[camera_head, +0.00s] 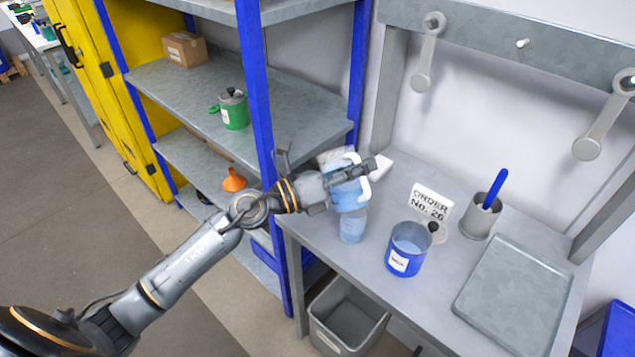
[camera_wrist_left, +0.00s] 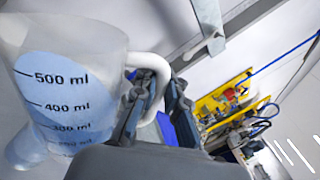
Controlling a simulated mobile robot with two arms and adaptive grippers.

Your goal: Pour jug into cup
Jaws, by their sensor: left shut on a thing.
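The jug (camera_head: 348,196) is clear with pale blue liquid and a white handle. My left gripper (camera_head: 366,172) is shut on its handle and holds the jug above the left side of the workbench. The wrist view shows the jug (camera_wrist_left: 68,90) close up, with millilitre marks and liquid near the 500 mark; it looks slightly tilted there. My right gripper is out of view.
A clear bluish vessel (camera_head: 352,226) shows just below the jug. An order sign (camera_head: 431,203), a grey pot (camera_head: 482,216) with a blue stick and a grey tray (camera_head: 514,296) are on the bench. A blue shelf post (camera_head: 256,95) stands close to my left arm.

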